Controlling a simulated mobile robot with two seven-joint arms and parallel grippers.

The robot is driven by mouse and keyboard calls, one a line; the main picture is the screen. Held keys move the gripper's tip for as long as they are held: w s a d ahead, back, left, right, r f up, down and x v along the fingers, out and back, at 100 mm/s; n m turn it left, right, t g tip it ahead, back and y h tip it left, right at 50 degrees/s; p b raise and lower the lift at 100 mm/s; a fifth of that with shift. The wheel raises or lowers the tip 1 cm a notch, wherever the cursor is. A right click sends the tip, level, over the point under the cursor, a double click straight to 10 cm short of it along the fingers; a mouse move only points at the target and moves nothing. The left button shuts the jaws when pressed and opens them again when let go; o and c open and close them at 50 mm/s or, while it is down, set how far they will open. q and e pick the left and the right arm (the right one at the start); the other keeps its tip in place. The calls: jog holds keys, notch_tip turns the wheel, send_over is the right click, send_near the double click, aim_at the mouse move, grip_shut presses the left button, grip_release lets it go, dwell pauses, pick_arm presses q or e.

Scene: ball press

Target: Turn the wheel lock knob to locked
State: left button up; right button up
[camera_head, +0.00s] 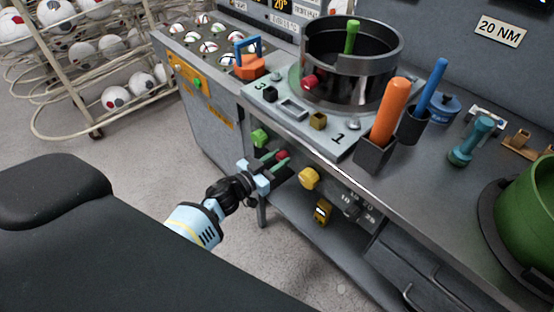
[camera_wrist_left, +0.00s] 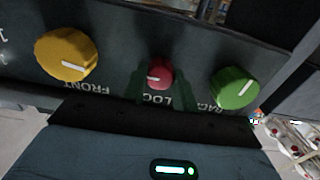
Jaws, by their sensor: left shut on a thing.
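The red wheel lock knob (camera_wrist_left: 158,74) sits in the middle of three knobs on the bench's front panel, above a partly hidden label starting "LOC", upside down in the left wrist view. Its white mark lies roughly level, toward the left of that view. My left gripper (camera_head: 277,161) is shut on this knob, with a green finger on each side of it. In the head view the red knob (camera_head: 282,154) shows just above the fingers. My right gripper is not in view.
A green knob (camera_wrist_left: 236,88) and a yellow knob (camera_wrist_left: 66,56), labelled "FRONT", flank the red one closely. Above, the bench top holds a dark drum (camera_head: 352,75) and an orange-handled tool (camera_head: 389,112). Ball racks (camera_head: 90,55) stand back left.

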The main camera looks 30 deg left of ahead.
pick_arm(q)
jog(key=shift+m, duration=0.3)
jog(key=m, duration=0.3)
jog(key=shift+m, duration=0.3)
jog(key=m+b, duration=0.1)
jog(key=m, duration=0.2)
jog(key=shift+f+m, duration=0.1)
jog(key=shift+m, duration=0.2)
jog(key=m+b, duration=0.1)
jog(key=m, duration=0.2)
jog(key=shift+d+m, duration=0.1)
jog(key=shift+m, duration=0.2)
jog(key=m+b, duration=0.1)
jog(key=m, duration=0.3)
jog(key=shift+m, duration=1.2)
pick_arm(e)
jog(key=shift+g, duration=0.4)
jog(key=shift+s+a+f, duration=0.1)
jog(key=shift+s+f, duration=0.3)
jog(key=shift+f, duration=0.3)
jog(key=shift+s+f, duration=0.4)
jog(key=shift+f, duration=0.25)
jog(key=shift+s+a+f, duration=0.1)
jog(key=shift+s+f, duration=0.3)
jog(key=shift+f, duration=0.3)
pick_arm(q)
jog(key=shift+b, duration=0.3)
jog(key=o, duration=1)
jog(key=shift+c, duration=0.2)
